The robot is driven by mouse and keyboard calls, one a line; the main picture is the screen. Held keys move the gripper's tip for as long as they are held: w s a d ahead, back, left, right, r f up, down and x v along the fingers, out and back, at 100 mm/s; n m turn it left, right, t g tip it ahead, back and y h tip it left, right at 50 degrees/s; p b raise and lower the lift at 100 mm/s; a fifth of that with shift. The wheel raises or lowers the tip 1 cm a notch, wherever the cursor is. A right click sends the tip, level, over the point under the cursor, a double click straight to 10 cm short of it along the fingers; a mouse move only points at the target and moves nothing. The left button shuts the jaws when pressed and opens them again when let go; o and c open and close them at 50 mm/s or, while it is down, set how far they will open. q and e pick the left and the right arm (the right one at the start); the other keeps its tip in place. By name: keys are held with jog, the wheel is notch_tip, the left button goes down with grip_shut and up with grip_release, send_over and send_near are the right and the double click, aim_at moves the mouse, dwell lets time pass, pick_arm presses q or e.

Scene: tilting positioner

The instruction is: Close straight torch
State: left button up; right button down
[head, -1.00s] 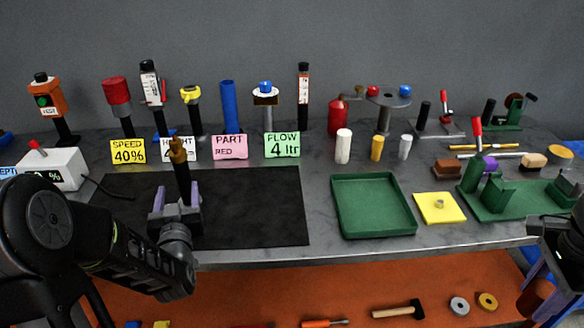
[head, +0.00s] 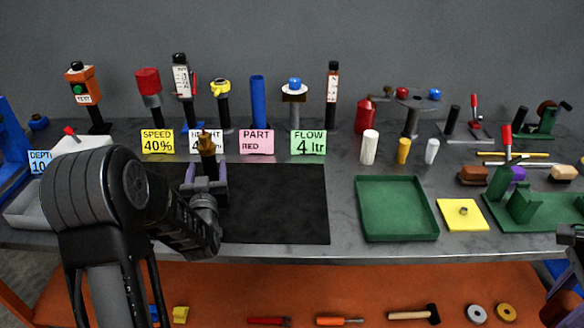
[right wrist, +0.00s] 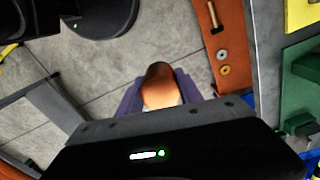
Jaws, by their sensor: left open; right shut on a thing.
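A slim upright torch with a brass-coloured tip (head: 207,145) and a black body stands in the head view at the left of the black mat, before the HEIGHT card. My left gripper (head: 205,174) is open, one purple finger on each side of the torch's black body. I cannot tell whether either finger touches it. The torch's lower end is hidden by the gripper. My right gripper (right wrist: 158,92) is shut on a rounded brown-orange thing (right wrist: 159,82). It is low at the right edge of the head view, mostly cut off.
The black mat (head: 275,205) is clear to the right. A green tray (head: 398,232) and a yellow plate (head: 448,217) lie beyond it. Cards, including SPEED (head: 158,142), and upright tools line the back. A green fixture (head: 540,215) stands at right. Tools lie on the orange shelf (head: 240,285).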

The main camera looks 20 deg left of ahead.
aim_at(208, 161)
pick_arm(q)
jog(key=p+x, duration=0.2)
jog(key=x, duration=0.2)
jog(key=shift+r, duration=0.15)
pick_arm(e)
notch_tip(208, 161, up, 2)
jog(key=shift+r, duration=0.1)
pick_arm(q)
jog(key=shift+w+a, duration=0.3)
jog(key=shift+w, duration=0.25)
pick_arm(e)
jog(key=shift+r, duration=0.1)
pick_arm(q)
grip_shut()
dwell(0.6)
dwell(0.5)
